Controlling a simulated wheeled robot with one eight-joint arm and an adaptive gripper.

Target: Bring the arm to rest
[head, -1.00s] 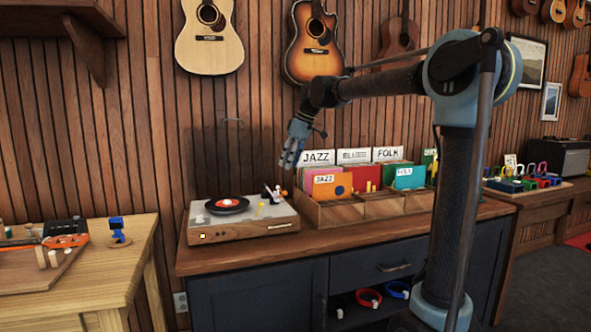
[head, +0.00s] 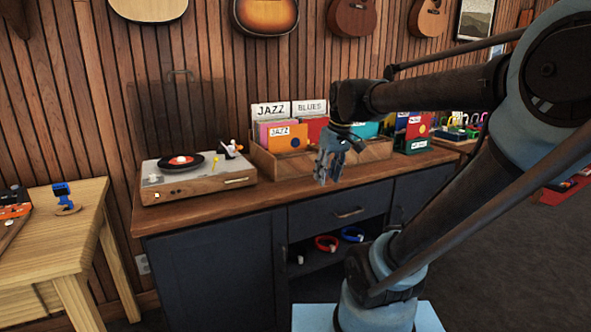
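My gripper (head: 329,180) hangs from the end of my arm, fingers pointing down. It is in front of the record crate and above the front part of the cabinet top. Its fingers look a little apart, and I see nothing between them. My arm comes in from the right and bends down at the wrist. It hides part of the record sleeves behind it.
A turntable (head: 160,181) with a dark record stands on the cabinet (head: 225,209), left of my gripper. A wooden record crate (head: 272,167) with labelled dividers is behind. A wooden workbench (head: 88,193) is at left. Guitars hang on the wall. Dark floor is open at right.

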